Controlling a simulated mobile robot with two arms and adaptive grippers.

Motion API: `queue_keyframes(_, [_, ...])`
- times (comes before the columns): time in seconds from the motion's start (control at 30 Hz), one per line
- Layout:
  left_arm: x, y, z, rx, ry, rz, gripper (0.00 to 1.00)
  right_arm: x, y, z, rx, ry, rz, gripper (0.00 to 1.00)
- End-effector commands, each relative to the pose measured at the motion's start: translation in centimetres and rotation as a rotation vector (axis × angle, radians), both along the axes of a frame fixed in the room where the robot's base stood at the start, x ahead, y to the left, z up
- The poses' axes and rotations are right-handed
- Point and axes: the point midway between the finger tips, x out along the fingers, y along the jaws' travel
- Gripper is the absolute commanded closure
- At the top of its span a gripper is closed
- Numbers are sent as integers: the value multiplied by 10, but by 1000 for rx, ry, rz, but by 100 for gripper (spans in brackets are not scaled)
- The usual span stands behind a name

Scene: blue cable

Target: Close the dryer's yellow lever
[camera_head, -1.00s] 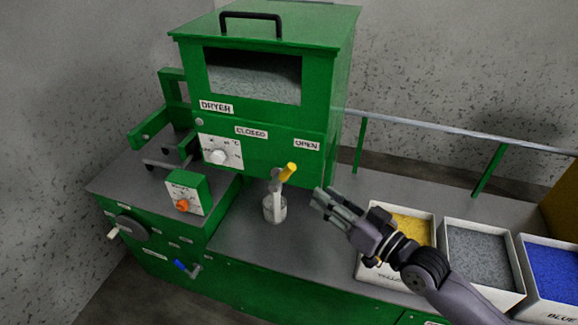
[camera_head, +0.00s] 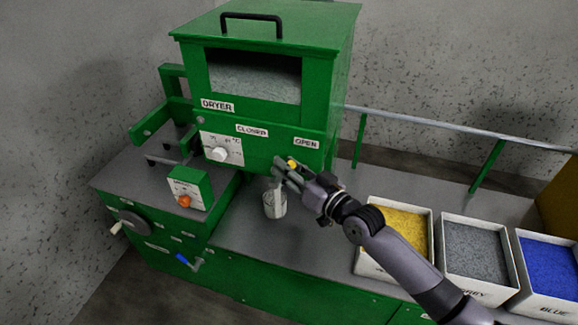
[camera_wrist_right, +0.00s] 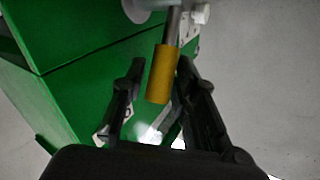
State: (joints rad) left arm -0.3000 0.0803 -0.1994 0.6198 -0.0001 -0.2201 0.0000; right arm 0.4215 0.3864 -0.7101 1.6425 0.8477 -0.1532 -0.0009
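The dryer (camera_head: 265,75) is a green box with a window and CLOSED and OPEN labels. Its yellow lever (camera_head: 292,164) points right, toward the OPEN label side; it also shows in the right wrist view (camera_wrist_right: 162,75) on a grey metal stem. My right gripper (camera_head: 281,172) is at the lever. In the right wrist view the two black fingers (camera_wrist_right: 157,85) stand apart on either side of the yellow grip, with a gap visible on the left. A grey cup (camera_head: 275,205) stands below the outlet. My left gripper is not in view.
Bins of yellow (camera_head: 408,228), grey (camera_head: 476,252) and blue (camera_head: 552,268) granules stand to the right on the bench. A control box with an orange knob (camera_head: 184,201) stands left. A metal rail (camera_head: 450,136) runs behind.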

Motion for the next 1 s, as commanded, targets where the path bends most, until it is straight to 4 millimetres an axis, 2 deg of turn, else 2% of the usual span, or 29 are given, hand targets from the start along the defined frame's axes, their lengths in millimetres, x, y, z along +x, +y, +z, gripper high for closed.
queue_keyframes(0.07, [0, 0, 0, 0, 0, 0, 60, 0, 0, 0, 0, 0, 0, 75])
queue_keyframes(0.43, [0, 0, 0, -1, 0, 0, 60, 0, -1, 0, 0, 0, 0, 100])
queue_keyframes(1.0, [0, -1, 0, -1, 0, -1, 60, 0, -1, 0, -2, 0, -1, 100])
